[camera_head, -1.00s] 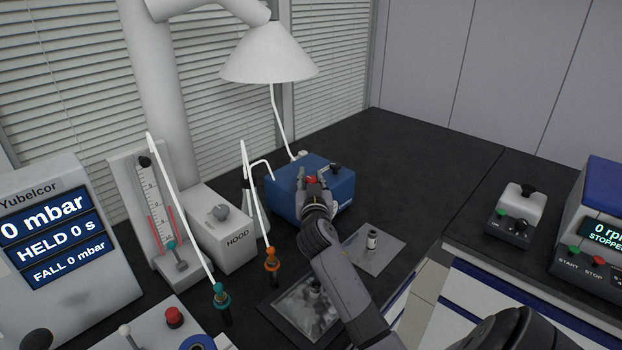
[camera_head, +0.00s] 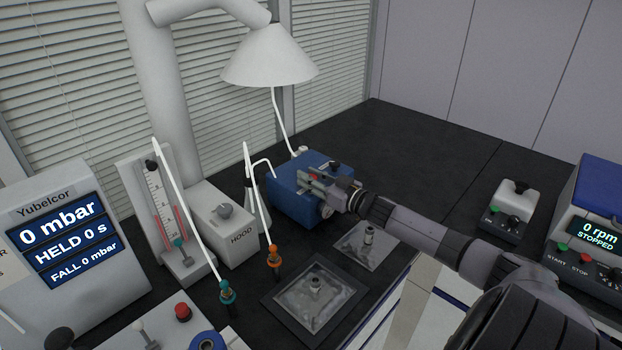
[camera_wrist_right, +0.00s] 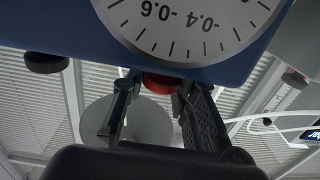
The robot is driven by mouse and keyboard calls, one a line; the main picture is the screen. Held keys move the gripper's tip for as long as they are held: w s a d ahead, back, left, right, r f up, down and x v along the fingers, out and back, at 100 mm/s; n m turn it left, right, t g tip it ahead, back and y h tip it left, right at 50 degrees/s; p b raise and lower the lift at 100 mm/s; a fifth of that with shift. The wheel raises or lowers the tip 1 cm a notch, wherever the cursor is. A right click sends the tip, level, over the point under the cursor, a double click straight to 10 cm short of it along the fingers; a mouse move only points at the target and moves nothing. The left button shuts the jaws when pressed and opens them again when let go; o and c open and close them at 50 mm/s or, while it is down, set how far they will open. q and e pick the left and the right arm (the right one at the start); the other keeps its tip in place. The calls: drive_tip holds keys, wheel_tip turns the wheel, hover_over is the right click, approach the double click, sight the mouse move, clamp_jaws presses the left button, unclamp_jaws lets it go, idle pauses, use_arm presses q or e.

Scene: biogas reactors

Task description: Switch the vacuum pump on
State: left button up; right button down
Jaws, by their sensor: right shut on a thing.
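The vacuum pump (camera_head: 291,207) is a blue box with a dial gauge (camera_head: 326,211) on its front, standing on the black bench below the white hood. My right gripper (camera_head: 318,182) is at the pump's top front edge, its arm coming in from the right. In the right wrist view the gauge (camera_wrist_right: 190,30) appears upside down on the blue face. The gripper's two fingers (camera_wrist_right: 160,105) stand either side of a red knob (camera_wrist_right: 164,84) and are shut on it. A black knob (camera_wrist_right: 46,63) sits beside it. My left gripper is out of view.
The grey HOOD box (camera_head: 226,235) and a flow meter (camera_head: 160,215) stand left of the pump. White tubes run to the teal (camera_head: 226,292) and orange (camera_head: 273,257) fittings. The bench behind the pump is clear.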

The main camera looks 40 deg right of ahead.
drive_tip(key=n+g+y+b, duration=0.1)
drive_tip(key=n+y+b, duration=0.2)
drive_tip(key=y+b, duration=0.2)
drive_tip(key=shift+d+f, duration=0.1)
drive_tip(key=shift+f, duration=0.05)
drive_tip(key=shift+n+g+y+b, duration=0.9)
drive_tip(key=shift+n+y+b, duration=0.2)
drive_tip(key=shift+y+b, duration=0.2)
drive_tip(key=c, duration=1.3)
unclamp_jaws()
drive_tip(key=shift+w, duration=0.1)
drive_tip(key=v, duration=1.2)
